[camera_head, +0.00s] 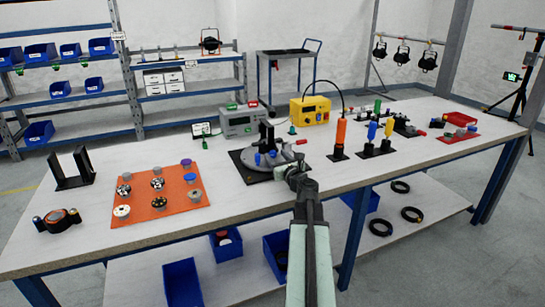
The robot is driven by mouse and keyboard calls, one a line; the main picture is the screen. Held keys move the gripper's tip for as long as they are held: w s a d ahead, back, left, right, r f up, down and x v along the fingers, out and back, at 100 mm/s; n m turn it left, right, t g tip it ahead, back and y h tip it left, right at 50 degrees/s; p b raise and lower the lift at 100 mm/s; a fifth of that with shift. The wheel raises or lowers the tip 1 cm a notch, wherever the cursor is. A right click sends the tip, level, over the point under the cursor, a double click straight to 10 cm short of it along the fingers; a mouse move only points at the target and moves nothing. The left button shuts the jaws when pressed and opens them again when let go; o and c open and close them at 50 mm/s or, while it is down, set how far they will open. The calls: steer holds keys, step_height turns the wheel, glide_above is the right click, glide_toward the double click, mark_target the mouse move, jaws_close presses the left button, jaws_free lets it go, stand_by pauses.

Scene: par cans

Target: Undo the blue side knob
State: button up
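A grey round fixture (250,168) with a black upright bracket (266,134) sits on a black square plate on the workbench. Small blue parts (258,160) show low on its front side; which of them is the side knob is too small to tell. A red-tipped piece (301,142) sticks out to its right. My gripper (284,171) is at the fixture's front right edge, just right of the blue parts. Its fingers are small and partly merge with the dark plate, so contact and opening cannot be told.
An orange mat (151,219) with several knobs, one blue-topped, lies to the left. A yellow box (311,109) and a grey instrument (239,121) stand behind. The bench front (245,207) is clear.

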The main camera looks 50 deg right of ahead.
steer(key=shift+w+a, duration=0.1)
steer(key=shift+w, duration=0.1)
jaws_close()
steer(key=n, duration=0.4)
steer(key=shift+n, duration=0.4)
steer(key=shift+o, duration=0.3)
jaws_free()
steer(key=shift+a, duration=0.1)
